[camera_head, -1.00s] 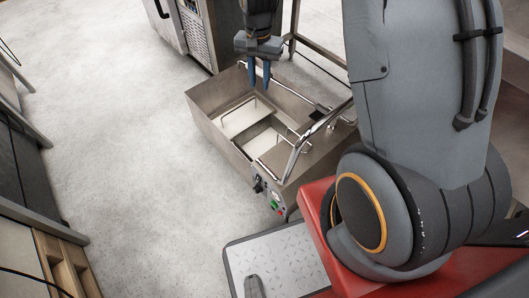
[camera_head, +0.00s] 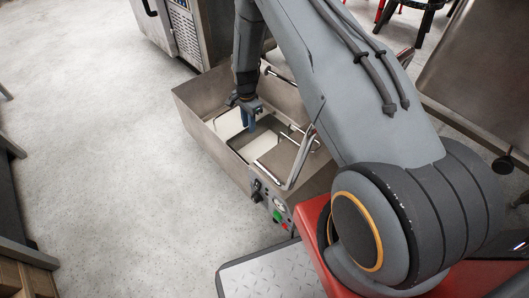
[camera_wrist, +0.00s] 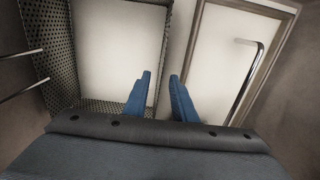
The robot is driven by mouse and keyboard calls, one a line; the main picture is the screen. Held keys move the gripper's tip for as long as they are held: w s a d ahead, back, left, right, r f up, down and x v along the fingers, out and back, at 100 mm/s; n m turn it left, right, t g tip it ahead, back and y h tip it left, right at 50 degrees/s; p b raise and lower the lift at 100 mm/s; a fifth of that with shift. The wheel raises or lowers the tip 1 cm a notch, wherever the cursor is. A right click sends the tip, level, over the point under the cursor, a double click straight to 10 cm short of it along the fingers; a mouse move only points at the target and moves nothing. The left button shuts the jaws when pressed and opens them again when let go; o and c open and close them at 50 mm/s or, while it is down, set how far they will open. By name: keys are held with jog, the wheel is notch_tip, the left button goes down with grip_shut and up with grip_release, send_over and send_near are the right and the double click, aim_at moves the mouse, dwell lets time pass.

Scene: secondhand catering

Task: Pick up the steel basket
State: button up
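The steel basket (camera_wrist: 60,72) has perforated walls and a pale floor. It fills the left of the wrist view and sits inside a steel tub. In the head view, a pale inner surface (camera_head: 228,124) in the tub appears to be part of it. My gripper (camera_wrist: 160,76) points down, with its two blue fingers slightly apart. The fingertips lie either side of the line of the basket's right wall; whether they touch it I cannot tell. In the head view, my gripper (camera_head: 247,124) is low over the tub's inside.
The steel tub (camera_head: 205,135) has high walls around the basket and a control panel at its front. A second compartment (camera_wrist: 218,55) with a bent metal bar lies on the right. A steel cabinet (camera_head: 180,25) stands behind. Floor on the left is clear.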

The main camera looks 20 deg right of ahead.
notch_tip(320, 180, down, 6)
jog(key=shift+d+r+b, duration=0.1)
jog(key=shift+r+b, duration=0.15)
jog(key=shift+b, duration=0.9)
jog(key=shift+r, duration=0.1)
grip_shut()
jog(key=shift+w, duration=0.1)
